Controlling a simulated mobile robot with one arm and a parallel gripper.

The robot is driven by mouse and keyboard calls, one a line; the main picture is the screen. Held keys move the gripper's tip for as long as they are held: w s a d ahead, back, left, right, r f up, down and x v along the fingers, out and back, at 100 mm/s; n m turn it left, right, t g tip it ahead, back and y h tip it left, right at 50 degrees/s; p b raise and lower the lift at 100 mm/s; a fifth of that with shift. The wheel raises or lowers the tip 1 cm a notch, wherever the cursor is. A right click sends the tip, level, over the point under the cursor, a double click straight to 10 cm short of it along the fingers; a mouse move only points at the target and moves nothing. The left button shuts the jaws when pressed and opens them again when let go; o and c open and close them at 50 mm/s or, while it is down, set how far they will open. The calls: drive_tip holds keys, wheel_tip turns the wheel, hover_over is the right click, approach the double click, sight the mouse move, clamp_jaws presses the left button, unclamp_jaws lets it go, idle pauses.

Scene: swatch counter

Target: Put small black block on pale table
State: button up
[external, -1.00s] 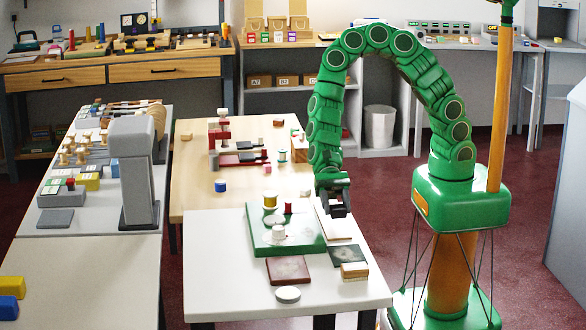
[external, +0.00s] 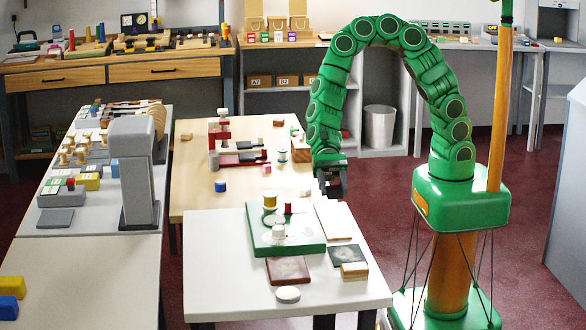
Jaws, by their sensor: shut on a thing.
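My gripper (external: 333,188) hangs above the back right edge of the white-topped pale table (external: 225,285), beside the light wood table behind it. It is shut on a small dark thing, which I take to be the small black block; the dark jaws largely hide it. It is held in the air, apart from both tabletops.
A green board (external: 262,243) with spools and a white piece stands on the white top. Near it lie a cream card (external: 333,221), a dark red tile (external: 288,270), a dark tile with a wood block (external: 354,270), and a white disc (external: 288,294). The front left of the top is clear.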

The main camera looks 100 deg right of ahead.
drive_tip(key=w+d+f+m+t+h, duration=0.1)
drive_tip(key=d+m+t, duration=0.1)
drive_tip(key=d, duration=0.9)
drive_tip(key=w+d+f+m+t, duration=0.1)
drive_tip(key=w+d+m+t, duration=0.15)
drive_tip(key=d, duration=0.85)
drive_tip(key=s+d+m+t+h, duration=0.1)
drive_tip(key=s+d+m+t, duration=0.15)
drive_tip(key=d, duration=0.65)
drive_tip(key=s+d+m+t+h, duration=0.15)
drive_tip(key=s+d, duration=0.25)
drive_tip(key=d, duration=0.5)
hover_over(277, 185)
drive_tip(key=s, duration=0.1)
drive_tip(key=shift+t+h, duration=0.25)
drive_tip(key=f, duration=0.8)
drive_tip(key=shift+s+a+f, duration=0.2)
drive_tip(key=shift+a+f, duration=0.1)
drive_tip(key=shift+a, duration=0.05)
drive_tip(key=shift+w+d+f, duration=0.2)
drive_tip(key=shift+w+f, duration=0.6)
drive_tip(key=shift+f, duration=1.55)
drive_tip(key=shift+f, duration=0.1)
